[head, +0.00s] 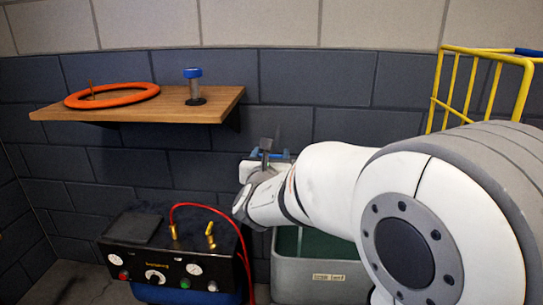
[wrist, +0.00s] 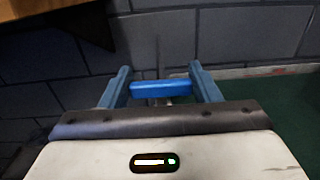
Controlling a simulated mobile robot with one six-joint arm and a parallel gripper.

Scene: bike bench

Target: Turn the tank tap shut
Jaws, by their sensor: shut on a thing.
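The tank (head: 318,282) is a grey box with a green inside and a small label on its front, partly hidden behind my arm. The tap's blue bar handle (wrist: 162,88) shows in the wrist view, lying level between my two blue fingers, with a grey metal part behind it. My gripper (wrist: 163,86) is shut on this handle, one finger at each end. In the head view my gripper (head: 268,153) is small, above the tank's back left side by the wall, and the handle is hard to tell from the fingers there.
A wooden shelf (head: 60,112) at upper left bears an orange ring (head: 112,95) and a blue-capped item (head: 194,86). A black box with gauges (head: 158,272) and a red hose (head: 205,208) stand left of the tank. A yellow wire rack (head: 435,100) is at right.

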